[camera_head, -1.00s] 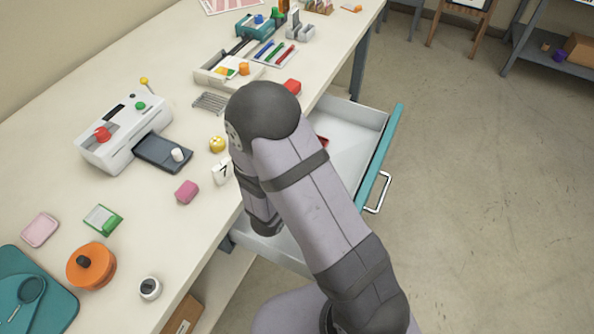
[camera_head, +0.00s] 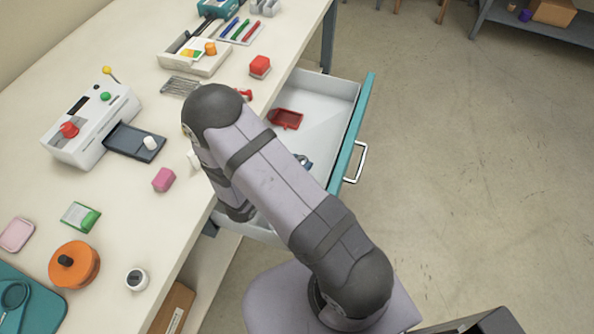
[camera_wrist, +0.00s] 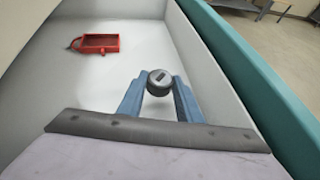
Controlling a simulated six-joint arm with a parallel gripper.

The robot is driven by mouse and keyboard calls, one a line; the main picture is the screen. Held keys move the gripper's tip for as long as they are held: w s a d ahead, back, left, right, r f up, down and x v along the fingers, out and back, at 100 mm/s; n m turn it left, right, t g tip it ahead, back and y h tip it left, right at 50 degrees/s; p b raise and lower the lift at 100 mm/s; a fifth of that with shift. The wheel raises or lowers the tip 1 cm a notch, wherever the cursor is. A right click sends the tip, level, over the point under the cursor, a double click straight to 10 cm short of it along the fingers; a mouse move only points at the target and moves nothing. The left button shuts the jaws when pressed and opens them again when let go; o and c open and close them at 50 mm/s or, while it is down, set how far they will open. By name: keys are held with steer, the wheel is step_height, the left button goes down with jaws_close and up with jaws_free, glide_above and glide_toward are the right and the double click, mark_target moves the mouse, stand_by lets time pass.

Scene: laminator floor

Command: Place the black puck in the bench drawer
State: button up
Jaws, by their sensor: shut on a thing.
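The black puck (camera_wrist: 159,78) is a small dark cylinder with a grey top and a dark slot mark. My gripper (camera_wrist: 158,90) has blue fingers shut on it, one on each side, in the wrist view. The bench drawer (camera_head: 360,117) is pulled open, with white walls and a teal front. In the wrist view the puck is over the drawer's pale floor, near the teal front (camera_wrist: 262,85); I cannot tell if it touches the floor.
A red tray (camera_head: 286,118) lies in the far part of the drawer; it also shows in the wrist view (camera_wrist: 101,44). The bench top holds a white laminator (camera_head: 85,130), a pink block (camera_head: 164,179), a red block (camera_head: 260,66) and an orange pot (camera_head: 80,268).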

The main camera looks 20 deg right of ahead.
steer(key=shift+f, duration=2.2)
steer(key=shift+f, duration=0.2)
steer(key=o, duration=1)
steer(key=shift+r, duration=0.2)
steer(key=shift+a+r, duration=0.1)
steer(key=shift+a, duration=0.05)
steer(key=v, duration=0.7)
steer(key=shift+s+b, duration=0.2)
steer(key=shift+b, duration=0.2)
